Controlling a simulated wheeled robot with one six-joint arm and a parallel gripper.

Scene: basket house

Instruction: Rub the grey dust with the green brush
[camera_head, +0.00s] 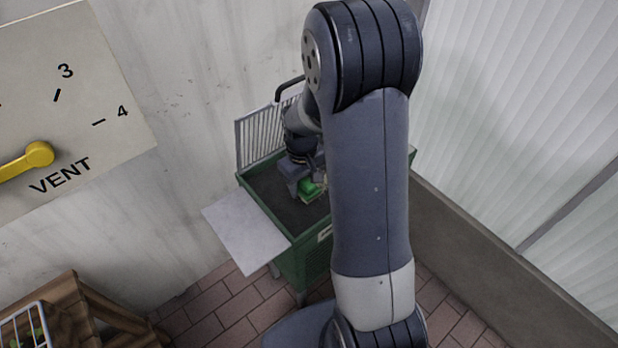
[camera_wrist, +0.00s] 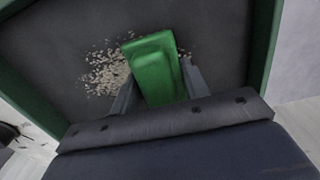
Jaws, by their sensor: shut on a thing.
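The green brush (camera_wrist: 155,72) is held in my gripper (camera_wrist: 158,92), which is shut on it. In the head view my gripper (camera_head: 301,184) and the brush (camera_head: 309,187) are low inside the green cart, partly hidden by my arm. The grey dust (camera_wrist: 105,72) is a speckled patch on the dark cart bed, left of the brush in the wrist view. A few specks also show to the right of the brush. The brush overlaps the patch's edge in the picture. I cannot tell whether its bristles touch the bed.
The green cart (camera_head: 297,258) has raised rims, a slatted back panel (camera_head: 262,137) and a pale side shelf (camera_head: 246,228). A wall stands behind it, with a VENT dial board (camera_head: 60,120) at left. A wooden crate (camera_head: 75,312) is at lower left. Ribbed translucent panels (camera_head: 530,120) close the right side.

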